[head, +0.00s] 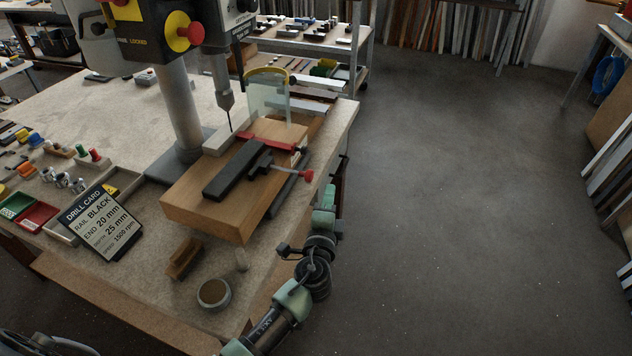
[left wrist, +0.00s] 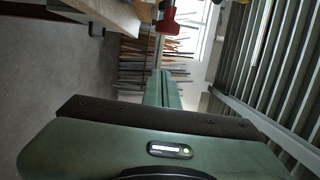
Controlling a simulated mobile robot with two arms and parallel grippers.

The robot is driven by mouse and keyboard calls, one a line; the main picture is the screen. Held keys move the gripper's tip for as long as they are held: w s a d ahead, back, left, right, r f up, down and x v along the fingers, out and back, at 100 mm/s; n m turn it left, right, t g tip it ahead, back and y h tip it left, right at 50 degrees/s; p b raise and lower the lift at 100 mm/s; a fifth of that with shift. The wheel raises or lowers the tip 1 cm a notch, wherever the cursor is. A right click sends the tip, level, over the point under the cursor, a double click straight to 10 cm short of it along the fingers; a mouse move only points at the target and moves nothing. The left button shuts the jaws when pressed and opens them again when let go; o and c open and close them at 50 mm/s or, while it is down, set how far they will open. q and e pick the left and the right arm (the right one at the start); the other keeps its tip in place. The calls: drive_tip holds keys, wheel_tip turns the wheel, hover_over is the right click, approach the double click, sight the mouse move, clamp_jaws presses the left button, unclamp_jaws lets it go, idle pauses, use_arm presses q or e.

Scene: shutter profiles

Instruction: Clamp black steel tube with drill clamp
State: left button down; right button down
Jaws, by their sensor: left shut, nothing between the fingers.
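The black steel tube (head: 235,170) lies on the wooden board (head: 205,208) under the drill press. The drill clamp (head: 263,161) is a dark body against the tube's right side, with a red knob (head: 307,175) at its right end. I cannot tell whether it presses on the tube. My left gripper (head: 329,190) is shut and empty, just off the table's right edge, below and right of the knob. In the left wrist view its closed fingers (left wrist: 163,88) point toward a red part (left wrist: 167,18), apparently the knob. My right gripper is not in view.
The drill bit (head: 229,118) hangs above a pale block behind the tube, beside a clear guard (head: 268,95). A drill card (head: 100,222), a round tin (head: 213,294) and a brown wooden brush (head: 185,258) are on the table (head: 75,105). Open floor lies to the right.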

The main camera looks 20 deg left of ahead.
sight(285, 170)
use_arm(q)
drive_tip(key=a, duration=0.1)
drive_tip(key=w+a+p, duration=0.1)
drive_tip(key=a, duration=0.1)
drive_tip(key=w+a, duration=0.1)
drive_tip(key=shift+a+p, duration=0.2)
drive_tip(key=shift+p, duration=0.15)
drive_tip(key=shift+w, duration=0.1)
drive_tip(key=a+b, duration=0.1)
drive_tip(key=a, duration=0.3)
drive_tip(key=shift+a, duration=0.15)
